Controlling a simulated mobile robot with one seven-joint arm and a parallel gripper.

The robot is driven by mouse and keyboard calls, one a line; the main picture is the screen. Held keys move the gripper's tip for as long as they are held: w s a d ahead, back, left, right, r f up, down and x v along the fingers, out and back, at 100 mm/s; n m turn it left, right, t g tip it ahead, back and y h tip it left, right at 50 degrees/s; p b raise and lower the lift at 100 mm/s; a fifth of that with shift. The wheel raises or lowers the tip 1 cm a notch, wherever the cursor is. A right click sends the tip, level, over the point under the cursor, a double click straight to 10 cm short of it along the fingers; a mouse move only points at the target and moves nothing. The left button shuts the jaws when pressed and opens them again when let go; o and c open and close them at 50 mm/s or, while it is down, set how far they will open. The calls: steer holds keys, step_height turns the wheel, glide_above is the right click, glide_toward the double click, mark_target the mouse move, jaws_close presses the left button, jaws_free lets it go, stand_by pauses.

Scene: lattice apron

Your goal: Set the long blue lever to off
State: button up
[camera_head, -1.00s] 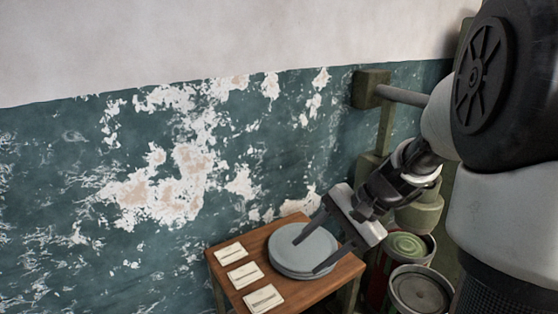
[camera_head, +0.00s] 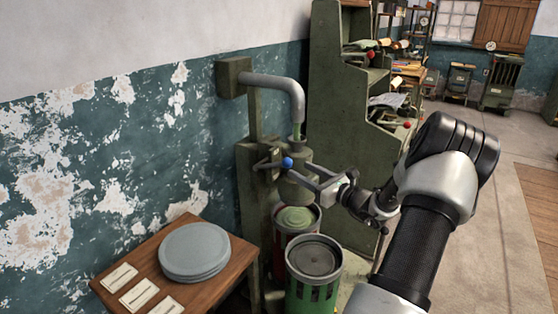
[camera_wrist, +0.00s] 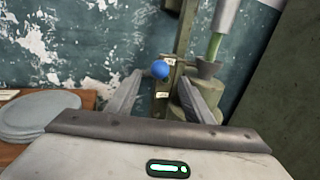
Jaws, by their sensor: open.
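The lever's round blue knob (camera_head: 287,162) stands out from the green machine beside the wall. In the wrist view the blue knob (camera_wrist: 160,70) lies at the fingertips, between the two fingers as seen from there. Whether a finger touches it I cannot tell. My gripper (camera_head: 294,172) is open and reaches in from the right; its fingers also show in the wrist view (camera_wrist: 161,80). Small pale labels (camera_wrist: 163,95) sit near the knob, too small to read. Most of the lever's shaft is hidden behind the knob in the wrist view.
A grey pipe (camera_head: 275,83) bends down over the machine. A red can (camera_head: 281,238) and a green can (camera_head: 329,289) stand below. A wooden table (camera_head: 110,262) with grey plates (camera_head: 194,250) is at left. A green cabinet (camera_head: 336,120) stands behind; floor is open at right.

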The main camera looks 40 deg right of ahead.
mark_target(273, 165)
steer(key=w, duration=0.4)
steer(key=w+a, duration=0.1)
steer(key=w, duration=0.6)
steer(key=shift+w+a+b, duration=0.2)
steer(key=shift+w+b, duration=0.15)
steer(key=shift+b, duration=0.05)
steer(key=shift+c, duration=0.4)
jaws_close()
